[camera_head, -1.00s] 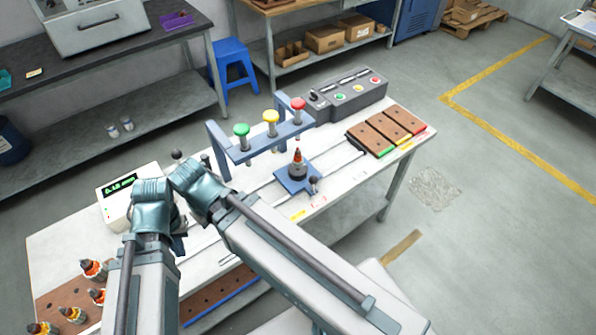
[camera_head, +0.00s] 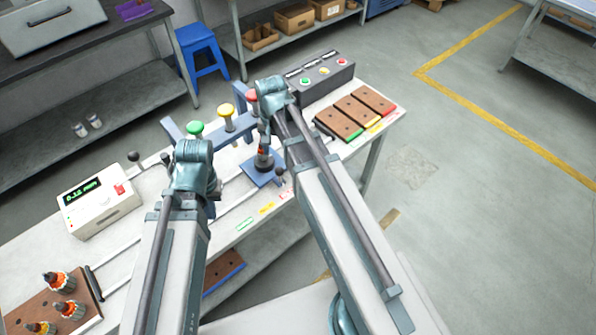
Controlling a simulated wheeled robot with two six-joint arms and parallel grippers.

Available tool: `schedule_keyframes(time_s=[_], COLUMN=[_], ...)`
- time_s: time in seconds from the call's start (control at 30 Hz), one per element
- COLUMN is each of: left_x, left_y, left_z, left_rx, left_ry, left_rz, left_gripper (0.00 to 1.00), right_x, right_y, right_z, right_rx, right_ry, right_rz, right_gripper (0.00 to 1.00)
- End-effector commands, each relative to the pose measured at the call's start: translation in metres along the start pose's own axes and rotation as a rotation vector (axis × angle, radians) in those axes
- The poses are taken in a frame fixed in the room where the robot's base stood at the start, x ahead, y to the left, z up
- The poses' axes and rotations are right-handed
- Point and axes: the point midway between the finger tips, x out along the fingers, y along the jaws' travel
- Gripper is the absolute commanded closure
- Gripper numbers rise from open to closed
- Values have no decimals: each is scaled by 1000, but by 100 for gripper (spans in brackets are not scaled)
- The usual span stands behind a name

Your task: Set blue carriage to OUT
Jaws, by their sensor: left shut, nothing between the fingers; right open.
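The blue carriage (camera_head: 254,177) is a flat blue plate on rails on the white bench, in front of the blue frame. A dark and orange armature (camera_head: 264,160) stands upright on it. A small dark knob (camera_head: 280,171) shows at its right edge. My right gripper (camera_head: 264,138) is open, above and just behind the armature in the picture; its fingers are largely hidden by its wrist. My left gripper (camera_head: 211,208) is shut and empty, left of the carriage, mostly hidden behind its own wrist.
The blue frame carries green (camera_head: 195,128), yellow (camera_head: 227,112) and red (camera_head: 252,96) knobs. A control box (camera_head: 322,80) and brown boards (camera_head: 340,124) are to the right. A meter (camera_head: 98,207) stands left, near a brown tray (camera_head: 20,318) with several armatures. Coloured labels (camera_head: 267,208) line the front edge.

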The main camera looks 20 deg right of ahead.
Motion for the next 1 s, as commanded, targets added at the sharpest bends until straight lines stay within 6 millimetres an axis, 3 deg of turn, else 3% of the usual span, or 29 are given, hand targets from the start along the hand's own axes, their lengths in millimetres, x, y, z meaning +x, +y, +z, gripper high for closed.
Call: schedule_keyframes(time_s=[0.27, 0.47, 1.0], left_x=[3, 16, 88], left_y=[0, 1, 8], left_z=[0, -1, -5], left_rx=[0, -1, -2], left_ry=[0, 0, 0], left_rz=[0, 0, 0], left_gripper=[100, 100, 100], right_x=[3, 16, 89], right_y=[1, 0, 0], right_z=[-2, -2, -2], right_rx=[12, 11, 10], right_ry=[0, 0, 0], right_rz=[-2, -2, -2], right_gripper=[34, 34, 34])
